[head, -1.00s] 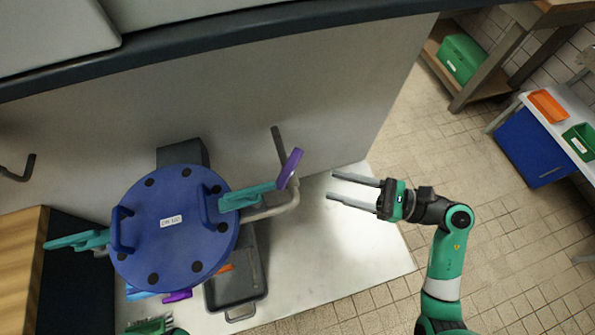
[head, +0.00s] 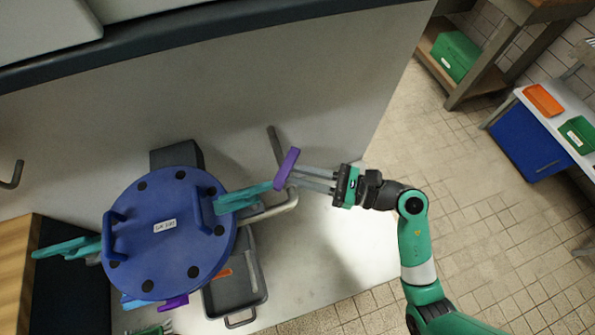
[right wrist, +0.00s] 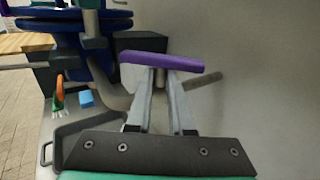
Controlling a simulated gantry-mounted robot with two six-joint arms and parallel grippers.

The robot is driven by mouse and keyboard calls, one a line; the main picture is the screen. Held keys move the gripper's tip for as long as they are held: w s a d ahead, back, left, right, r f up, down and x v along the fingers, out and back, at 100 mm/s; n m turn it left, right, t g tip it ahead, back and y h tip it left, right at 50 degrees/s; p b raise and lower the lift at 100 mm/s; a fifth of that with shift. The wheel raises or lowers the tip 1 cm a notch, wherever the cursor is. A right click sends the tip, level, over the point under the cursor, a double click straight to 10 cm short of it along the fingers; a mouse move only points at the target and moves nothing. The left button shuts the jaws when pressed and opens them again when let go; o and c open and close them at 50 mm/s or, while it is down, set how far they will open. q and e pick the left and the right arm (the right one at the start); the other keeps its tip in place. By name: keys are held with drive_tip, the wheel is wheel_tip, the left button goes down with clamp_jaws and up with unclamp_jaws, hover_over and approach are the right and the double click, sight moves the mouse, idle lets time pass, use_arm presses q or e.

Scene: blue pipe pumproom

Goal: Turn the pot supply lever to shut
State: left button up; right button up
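The purple lever handle (head: 287,168) stands tilted on a grey pipe (head: 272,210) right of the blue pot (head: 165,235). I take it as the pot supply lever. My right gripper (head: 293,179) points left at it, its two grey fingers apart. In the right wrist view the purple handle (right wrist: 160,61) lies across the fingertips, with the pipe showing between the fingers. The fingertips are at or right by the handle; I cannot tell whether they touch, and I see no grip on it.
Teal handles (head: 242,198) stick out from the pot's sides, one close to the purple lever. A second purple handle (head: 173,303) shows below the pot. A grey tray (head: 235,310) lies below. A pale wall (head: 330,90) stands behind; the floor to the right is clear.

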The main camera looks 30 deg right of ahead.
clamp_jaws()
drive_tip(key=shift+s+a+r+m+t+h+p, duration=0.15)
drive_tip(key=shift+m+t+h+p, duration=0.4)
drive_tip(key=shift+p, duration=0.45)
drive_tip(key=m+t+h+p, duration=0.1)
drive_tip(key=m+h+p, duration=0.1)
drive_tip(key=h+p, duration=0.1)
drive_tip(key=a+m+t+h+p, duration=0.1)
drive_tip(key=m+h+p, duration=0.1)
drive_tip(key=p, duration=0.4)
drive_tip(key=m+t+h+p, duration=0.1)
drive_tip(key=m+h+p, duration=0.1)
drive_tip(key=h+p, duration=0.2)
drive_tip(key=shift+s+a+r+m+t+h, duration=0.15)
drive_tip(key=shift+s+a+m+t+h, duration=0.1)
drive_tip(key=shift+m+t+h, duration=0.15)
drive_tip(key=shift+f+m+h+p, duration=0.25)
drive_tip(key=shift+m+h+p, duration=0.55)
drive_tip(key=shift+h, duration=0.45)
drive_tip(key=shift+w+m+h, duration=0.1)
drive_tip(key=shift+m+h, duration=0.15)
drive_tip(key=shift+h, duration=0.05)
drive_tip(key=o, duration=0.7)
unclamp_jaws()
